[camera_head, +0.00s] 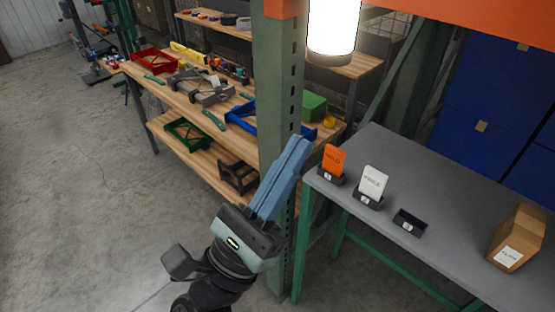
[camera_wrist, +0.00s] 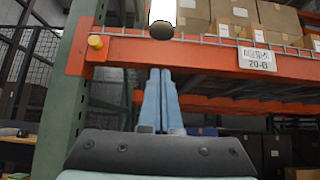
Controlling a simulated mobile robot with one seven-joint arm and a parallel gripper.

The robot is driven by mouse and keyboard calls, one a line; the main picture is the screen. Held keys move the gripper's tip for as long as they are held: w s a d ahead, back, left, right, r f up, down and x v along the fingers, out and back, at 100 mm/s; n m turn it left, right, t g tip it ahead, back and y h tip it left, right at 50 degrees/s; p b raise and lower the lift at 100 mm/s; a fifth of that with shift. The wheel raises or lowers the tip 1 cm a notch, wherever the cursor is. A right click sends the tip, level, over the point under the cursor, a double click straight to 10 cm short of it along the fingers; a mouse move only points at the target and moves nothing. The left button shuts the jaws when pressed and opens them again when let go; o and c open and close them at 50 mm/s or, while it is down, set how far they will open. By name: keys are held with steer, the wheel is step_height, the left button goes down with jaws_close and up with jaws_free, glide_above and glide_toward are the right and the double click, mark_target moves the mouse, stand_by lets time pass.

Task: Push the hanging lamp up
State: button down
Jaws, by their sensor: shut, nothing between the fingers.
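The hanging lamp (camera_head: 332,28) is a glowing white cylinder with a dark lower end, at the top of the head view; its upper part is cut off. In the wrist view the lamp (camera_wrist: 162,12) shows at the top centre, its dark round underside facing me. My gripper (camera_head: 297,142) has its two blue fingers together and empty, pointing up. It is below the lamp and to its left in the head view. In the wrist view my gripper (camera_wrist: 160,72) points up just under the lamp's dark end, with a visible gap; the two do not touch.
A green-grey rack post (camera_head: 278,100) stands close behind my fingers. An orange beam (camera_wrist: 200,52) crosses behind the lamp, with cardboard boxes (camera_wrist: 235,12) above. A grey table (camera_head: 430,200) holds card stands and a box (camera_head: 517,238). A wooden workbench (camera_head: 150,85) stands behind.

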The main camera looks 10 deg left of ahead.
step_height(320, 180, up, 7)
steer(key=w+d+p, duration=0.2)
steer(key=p, duration=0.2)
steer(key=shift+w+r+p, duration=0.2)
steer(key=shift+w+p, duration=0.15)
steer(key=shift+p, duration=0.05)
